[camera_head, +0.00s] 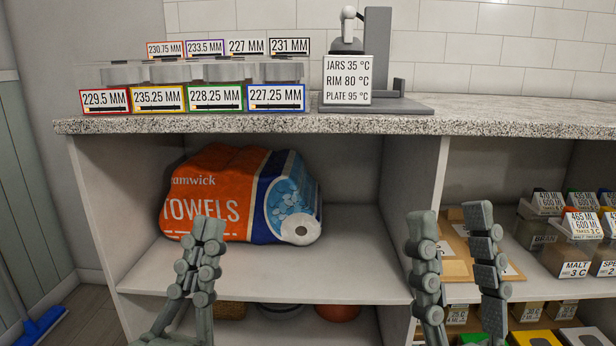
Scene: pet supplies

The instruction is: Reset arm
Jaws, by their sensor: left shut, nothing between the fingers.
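My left gripper (209,229) is in the lower left-middle of the head view, pointing up, its fingers together with nothing between them. It is in front of the shelf that holds the orange and blue towel pack (235,195). My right gripper (450,222) is in the lower right of the view, its two fingers spread apart with nothing between them. It is in front of the upright divider and the right-hand compartment. The rest of both arms is cut off by the lower picture edge.
A granite counter (520,122) runs across the back, with labelled holders (190,72) and a grey stand (378,60) bearing a temperature card. Labelled jars (569,250) fill the right shelf. A blue broom (40,325) lies at the floor's left. Round items sit on the lower shelf.

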